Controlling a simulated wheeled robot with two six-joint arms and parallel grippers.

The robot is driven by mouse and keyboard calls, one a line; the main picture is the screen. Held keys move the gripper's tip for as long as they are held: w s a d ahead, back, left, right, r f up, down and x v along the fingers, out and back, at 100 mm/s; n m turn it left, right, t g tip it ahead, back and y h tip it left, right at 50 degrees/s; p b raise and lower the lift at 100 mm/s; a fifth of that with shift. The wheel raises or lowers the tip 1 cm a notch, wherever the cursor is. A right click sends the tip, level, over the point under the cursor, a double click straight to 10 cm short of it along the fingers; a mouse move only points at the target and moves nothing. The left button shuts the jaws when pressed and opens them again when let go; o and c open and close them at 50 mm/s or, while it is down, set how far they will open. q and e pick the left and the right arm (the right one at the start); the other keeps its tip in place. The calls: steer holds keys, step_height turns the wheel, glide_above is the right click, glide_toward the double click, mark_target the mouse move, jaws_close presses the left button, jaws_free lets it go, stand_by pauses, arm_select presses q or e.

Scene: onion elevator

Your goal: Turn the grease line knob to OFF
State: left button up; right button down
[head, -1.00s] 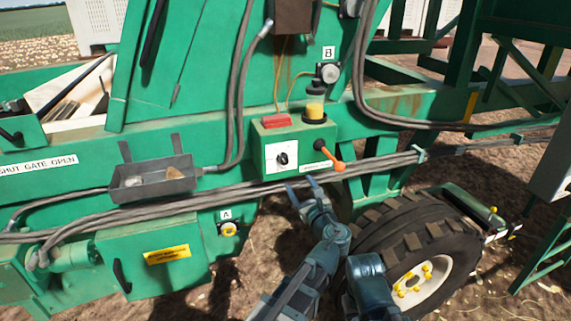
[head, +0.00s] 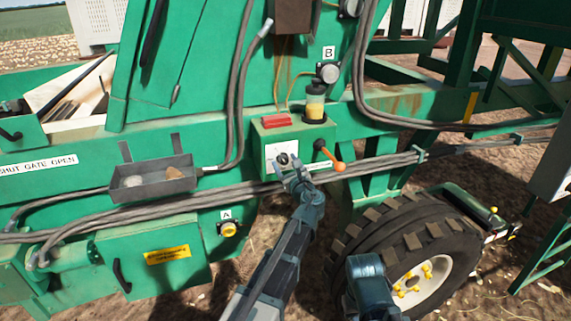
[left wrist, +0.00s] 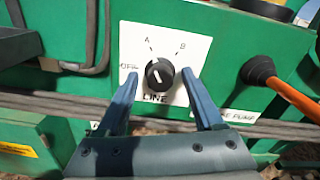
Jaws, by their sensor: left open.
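The grease line knob (left wrist: 159,74) is a round black knob on a white plate (left wrist: 177,104) marked OFF at left, A at upper left, B at upper right and LINE below. Its white mark slants toward the upper left; I cannot tell exactly which label it points at. In the head view, the knob (head: 283,159) is on the front of a green box (head: 305,133). My left gripper (head: 289,168) is open in front of the plate. In the left wrist view, its fingers (left wrist: 160,73) stand either side of the knob, with gaps visible. No right gripper fingers show.
An orange-ended pump lever (head: 338,165) sticks out right of the knob. Thick grey hoses (head: 230,192) run below the box. A red block (head: 276,120) and a grease reservoir (head: 315,107) stand on top. A metal tray (head: 150,180) is left; a wheel (head: 420,250) is lower right.

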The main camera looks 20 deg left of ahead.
arm_select(q)
jaws_close()
stand_by(0.3)
steer(key=n, duration=1.1)
steer(key=shift+n, duration=0.4)
stand_by(0.6)
jaws_free()
